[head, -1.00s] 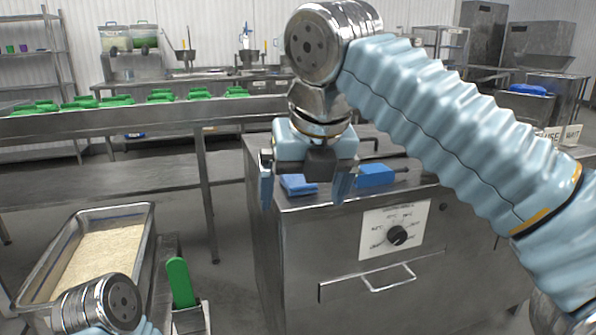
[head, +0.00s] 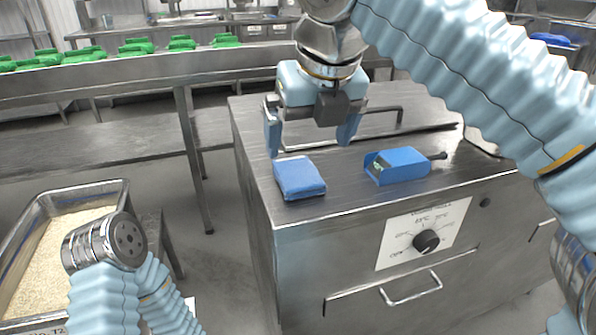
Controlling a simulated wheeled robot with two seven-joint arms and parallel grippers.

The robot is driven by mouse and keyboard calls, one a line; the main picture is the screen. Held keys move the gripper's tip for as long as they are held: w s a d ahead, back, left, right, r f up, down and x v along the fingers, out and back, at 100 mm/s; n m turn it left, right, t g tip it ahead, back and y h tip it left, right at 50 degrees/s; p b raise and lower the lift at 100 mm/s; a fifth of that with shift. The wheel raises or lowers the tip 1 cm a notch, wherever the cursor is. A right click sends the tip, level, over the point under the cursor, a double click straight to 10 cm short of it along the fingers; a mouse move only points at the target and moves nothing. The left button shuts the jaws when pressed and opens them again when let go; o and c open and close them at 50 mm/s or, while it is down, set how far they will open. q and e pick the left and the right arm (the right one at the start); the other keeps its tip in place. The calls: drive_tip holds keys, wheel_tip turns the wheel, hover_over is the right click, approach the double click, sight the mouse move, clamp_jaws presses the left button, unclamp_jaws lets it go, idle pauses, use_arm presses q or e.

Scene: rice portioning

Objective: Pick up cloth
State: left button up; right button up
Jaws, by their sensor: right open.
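A folded blue cloth (head: 299,178) lies flat on the steel cabinet top (head: 345,205), near its front left edge. My right gripper (head: 311,145) is open and empty, its fingers pointing down. In the picture it shows just above and behind the cloth. The left fingertip overlaps the cloth's far left corner in the view; I cannot tell whether they touch. My left arm shows at the lower left, but its gripper is out of view.
A blue device with a dark handle (head: 400,165) lies right of the cloth. The cabinet has a dial (head: 425,241) and drawer handle on its front. A metal pan of rice (head: 112,189) stands at lower left. Green items line the shelf behind.

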sight(300, 173)
drive_tip(key=x, duration=0.4)
drive_tip(key=shift+w+f+b, duration=0.1)
drive_tip(key=shift+f+b, duration=0.1)
drive_tip(key=shift+b, duration=0.2)
drive_tip(key=x, duration=0.2)
drive_tip(key=b+x, duration=0.1)
drive_tip(key=x, duration=0.2)
drive_tip(key=shift+w, duration=0.35)
drive_tip(key=c, duration=1.1)
use_arm(q)
wheel_tip(300, 173, down, 2)
drive_tip(key=shift+f, duration=0.25)
use_arm(e)
drive_tip(key=shift+o, duration=0.2)
drive_tip(key=shift+r, duration=0.15)
drive_tip(key=shift+r, duration=0.3)
wheel_tip(300, 173, up, 3)
drive_tip(key=shift+r+p, duration=0.1)
drive_tip(key=shift+p, duration=0.8)
use_arm(q)
wheel_tip(300, 173, up, 3)
drive_tip(key=shift+f+p, duration=0.15)
drive_tip(key=shift+p, duration=0.25)
use_arm(e)
drive_tip(key=s+a+r, duration=0.9)
drive_tip(key=a, duration=0.2)
